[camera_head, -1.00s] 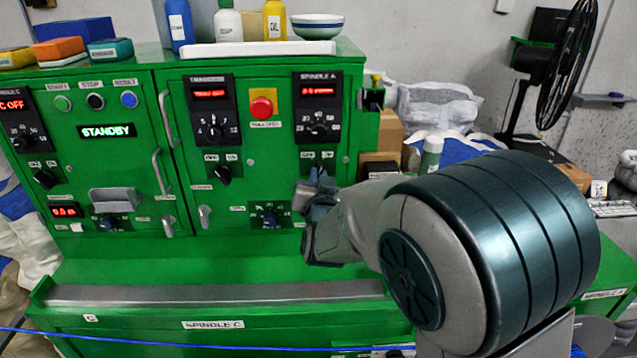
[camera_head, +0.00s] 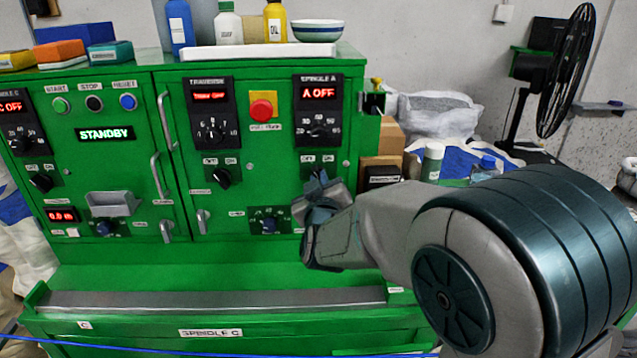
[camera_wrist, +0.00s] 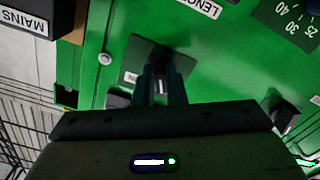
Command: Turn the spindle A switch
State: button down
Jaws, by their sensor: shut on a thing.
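The spindle A panel (camera_head: 318,110) is on the right of the green cabinet, with a lit red readout that says A OFF. Its OFF/ON switch sits just below, mostly hidden behind my gripper (camera_head: 318,184) in the head view. In the wrist view my gripper (camera_wrist: 161,82) is shut on a black switch knob (camera_wrist: 159,70), with one finger on each side. The knob has a pale pointer line. Its own OFF/ON marks are hidden or too small to read there.
A red button (camera_head: 263,107) on a yellow base is left of the spindle A panel. Another black switch (camera_head: 222,176) is to the left, and a lower dial (camera_head: 269,224) is below. A grey ledge (camera_head: 215,299) runs along the cabinet's front. A blue cable (camera_head: 200,348) crosses the bottom.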

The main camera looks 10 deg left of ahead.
jog(key=shift+n, duration=0.3)
jog(key=c, duration=1.5)
grip_release()
jog(key=shift+s, duration=0.15)
jog(key=b+v, duration=0.3)
jog(key=v, duration=1)
jog(key=shift+s, duration=0.25)
jog(key=shift+d, duration=0.1)
